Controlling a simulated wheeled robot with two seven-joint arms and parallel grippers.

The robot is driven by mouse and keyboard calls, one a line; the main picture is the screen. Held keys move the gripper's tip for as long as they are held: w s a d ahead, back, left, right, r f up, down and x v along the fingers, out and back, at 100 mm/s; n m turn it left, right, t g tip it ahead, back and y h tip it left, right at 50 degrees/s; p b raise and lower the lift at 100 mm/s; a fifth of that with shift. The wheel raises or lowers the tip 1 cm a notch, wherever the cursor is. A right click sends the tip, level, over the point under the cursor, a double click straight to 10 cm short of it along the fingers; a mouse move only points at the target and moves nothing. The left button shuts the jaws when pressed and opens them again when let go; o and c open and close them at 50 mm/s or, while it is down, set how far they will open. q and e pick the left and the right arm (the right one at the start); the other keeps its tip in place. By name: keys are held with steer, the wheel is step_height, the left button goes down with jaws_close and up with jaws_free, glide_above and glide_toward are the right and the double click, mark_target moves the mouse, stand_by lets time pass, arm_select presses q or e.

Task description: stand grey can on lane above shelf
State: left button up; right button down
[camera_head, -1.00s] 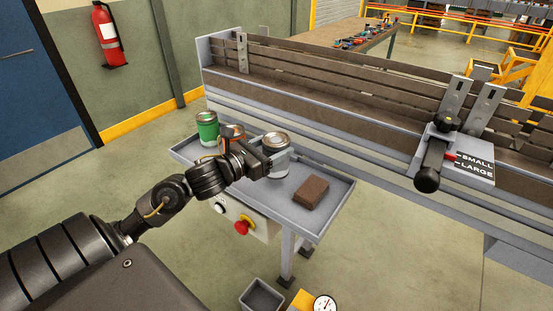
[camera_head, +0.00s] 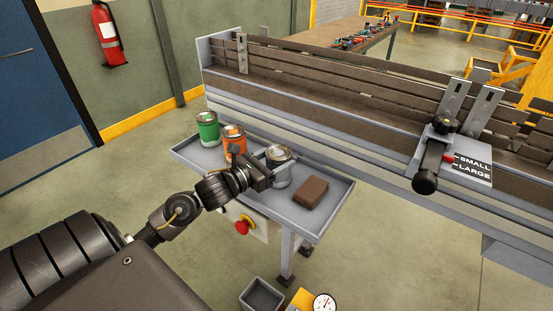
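The grey can (camera_head: 281,175) is over the right half of the grey tray shelf (camera_head: 335,207), beside the brown block. My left gripper (camera_head: 268,168) is at the can's left side and appears shut on it. The fingertips are largely hidden, and I cannot tell whether the can's base touches the shelf. My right gripper is not in view.
A green can (camera_head: 208,130) and an orange can (camera_head: 235,141) stand on the shelf's left part. A brown block (camera_head: 311,192) lies right of the grey can. A black-handled guide clamp (camera_head: 433,155) and a SMALL/LARGE plate (camera_head: 472,167) sit at the lane's right.

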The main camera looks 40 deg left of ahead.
arm_select(q)
steer(key=o, duration=0.4)
steer(key=shift+o, duration=0.2)
steer(key=shift+r+p, duration=0.2)
steer(key=shift+p, duration=0.1)
steer(key=b+v, duration=0.1)
steer(key=v, duration=0.4)
steer(key=b+v, duration=0.2)
steer(key=v, duration=0.3)
steer(key=shift+s+f, duration=0.2)
steer(key=shift+s, duration=0.2)
steer(key=shift+s+a+r, duration=0.1)
steer(key=shift+s+a, duration=0.1)
steer(key=shift+s, duration=0.4)
